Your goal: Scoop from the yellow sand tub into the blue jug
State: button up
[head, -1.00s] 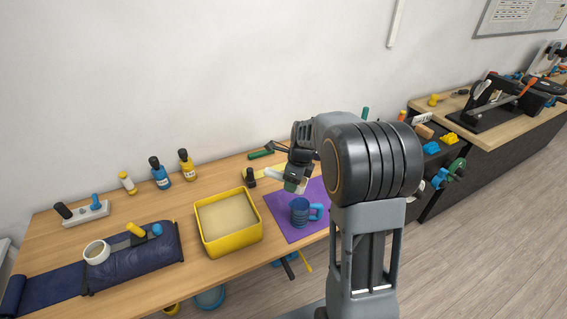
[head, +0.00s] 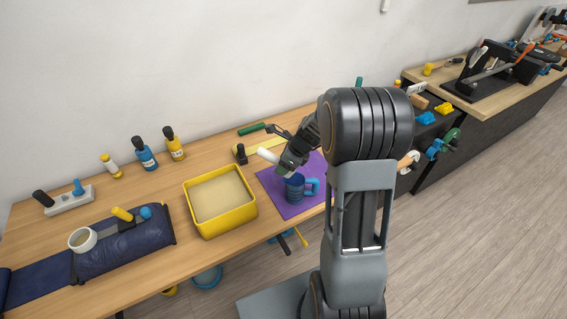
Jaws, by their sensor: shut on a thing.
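The yellow sand tub (head: 222,226) stands on the wooden table, with pale sand (head: 217,194) in it. The blue jug (head: 294,190) stands upright on a purple mat, its lighter blue handle to the right. My gripper (head: 287,162) is above the jug, to the right of the tub. It is shut on a scoop, of which a white end (head: 268,155) sticks out up and left. The rest of the scoop is hidden by the gripper, and I cannot tell whether it holds sand. The jug's inside is not visible.
The purple mat (head: 274,196) lies under the jug. A dark upright object (head: 241,153) and a green-handled tool (head: 252,129) are behind the tub. Bottles (head: 174,144) stand at the back. A navy cushion (head: 130,246) with a white cup (head: 83,240) lies left.

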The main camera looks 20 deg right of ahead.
jog(key=shift+d+f+b, duration=0.1)
jog(key=shift+f+b, duration=0.6)
jog(key=shift+b, duration=0.25)
jog(key=shift+r+p, duration=0.4)
jog(key=shift+p, duration=0.05)
jog(key=shift+f, duration=0.3)
jog(key=shift+f+y+b, duration=0.1)
jog(key=shift+y+b, duration=0.2)
jog(key=shift+b, duration=0.3)
jog(key=shift+s+d+r+t+y+b, duration=0.1)
jog(key=shift+r+t+y+b, duration=0.3)
jog(key=shift+b, duration=0.8)
jog(key=shift+s+d+r+t+y+b, duration=0.1)
jog(key=shift+t+y+b, duration=0.45)
jog(key=shift+b, duration=0.65)
jog(key=shift+r+t+y+b, duration=0.2)
jog(key=shift+t+y+b, duration=0.05)
jog(key=shift+b, duration=0.1)
jog(key=shift+f+b, duration=0.1)
jog(key=shift+b, duration=0.2)
jog(key=shift+s+d+t+y+b, duration=0.15)
jog(key=shift+t+y+b, duration=0.2)
jog(key=shift+b, duration=0.45)
